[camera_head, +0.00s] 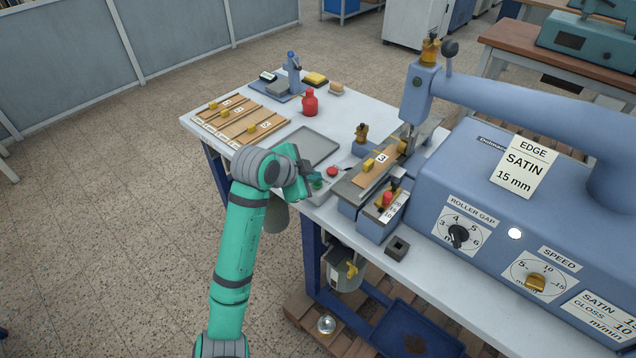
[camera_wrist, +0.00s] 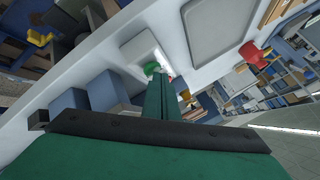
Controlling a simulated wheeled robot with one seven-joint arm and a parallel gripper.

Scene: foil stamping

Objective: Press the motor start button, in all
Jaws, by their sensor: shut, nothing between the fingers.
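The button panel is a pale box (camera_head: 317,199) at the table's front edge. It also shows in the wrist view (camera_wrist: 139,47). A red button (camera_head: 332,171) sits on its right side in the head view. A green button shows beside my fingertips in the wrist view (camera_wrist: 151,68). My gripper (camera_head: 314,180) is shut and empty, with its fingertips right over the panel. In the wrist view its green fingers (camera_wrist: 164,82) reach to the green button and cover most of the red one. I cannot tell whether the fingertips touch the green button.
The blue machine (camera_head: 463,165) with its roller arm and dials stands right of the panel. A grey tray (camera_head: 313,145) lies behind the panel. A red bottle (camera_head: 309,102) and wooden strips (camera_head: 234,119) are farther back. A small dark block (camera_head: 398,248) lies at the front edge.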

